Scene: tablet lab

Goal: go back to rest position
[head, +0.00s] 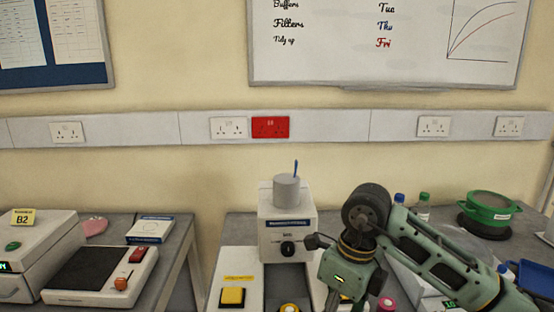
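My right arm comes in from the right. Its green links bend at a dark round joint in front of the bench, and the wrist points down. My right gripper (352,302) is at the bottom edge of the head view, low over the right bench and just right of the white machine with a grey cylinder on top (287,222). Its fingers are mostly cut off or hidden, so I cannot tell whether it is open or holds anything. My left arm and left gripper are not in view.
The right bench has a yellow button (232,297), a green pot (489,212), bottles (422,206) and a blue tray (530,278). The left bench (178,265) has a box labelled B2 (38,238) and a dark-topped device (92,272). A gap separates the benches.

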